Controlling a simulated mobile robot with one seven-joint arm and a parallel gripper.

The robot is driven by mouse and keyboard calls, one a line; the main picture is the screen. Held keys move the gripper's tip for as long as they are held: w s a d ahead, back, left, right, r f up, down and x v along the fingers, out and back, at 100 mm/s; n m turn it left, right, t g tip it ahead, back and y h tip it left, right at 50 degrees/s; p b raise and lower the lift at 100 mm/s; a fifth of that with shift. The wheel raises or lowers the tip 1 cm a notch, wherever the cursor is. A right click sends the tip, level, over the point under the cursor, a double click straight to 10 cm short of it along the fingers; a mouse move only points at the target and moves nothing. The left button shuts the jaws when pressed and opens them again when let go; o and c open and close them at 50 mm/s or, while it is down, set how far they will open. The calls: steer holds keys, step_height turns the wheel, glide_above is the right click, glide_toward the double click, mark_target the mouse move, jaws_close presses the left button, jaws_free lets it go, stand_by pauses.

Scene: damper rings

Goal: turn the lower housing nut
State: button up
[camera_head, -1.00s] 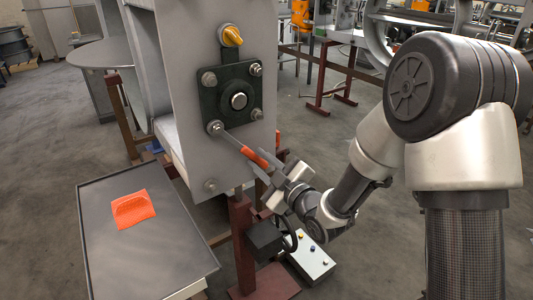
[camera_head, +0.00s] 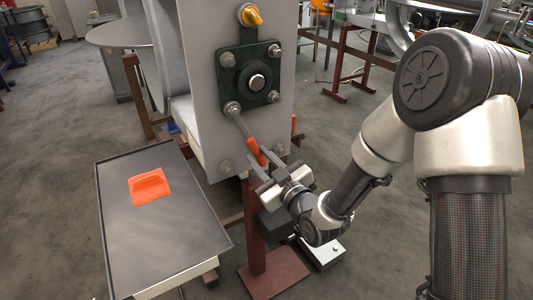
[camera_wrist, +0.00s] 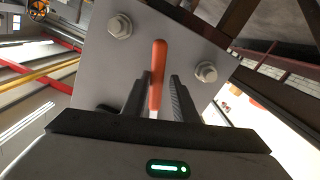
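The dark green bearing housing (camera_head: 247,77) is bolted to a grey upright plate, with a nut at each corner. A wrench (camera_head: 242,125) with an orange handle (camera_head: 256,152) reaches from its lower left nut (camera_head: 232,107) down to the right. Its head appears seated on that nut. My gripper (camera_head: 262,168) is at the handle. In the wrist view my gripper's fingers (camera_wrist: 160,92) stand on either side of the orange handle (camera_wrist: 157,70) and appear closed on it. Contact is hard to see.
A grey tray table (camera_head: 120,232) stands at the lower left with an orange item (camera_head: 150,186) on it. Two plate bolts (camera_wrist: 120,26) show in the wrist view. A red-brown post (camera_head: 256,230) stands below the plate.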

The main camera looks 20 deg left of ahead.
steer(key=shift+s+a+f, duration=0.1)
steer(key=shift+s+f, duration=0.05)
steer(key=shift+s+a+f+m, duration=0.2)
steer(key=shift+s+a+m, duration=0.6)
steer(key=shift+s, duration=0.1)
steer(key=shift+s+a+f+m, duration=0.15)
steer(key=shift+s+a+m, duration=0.55)
steer(key=shift+s+m, duration=0.15)
stand_by(0.4)
steer(key=shift+d, duration=0.1)
steer(key=shift+w+r, duration=0.1)
jaws_close()
steer(key=shift+d+r, duration=0.1)
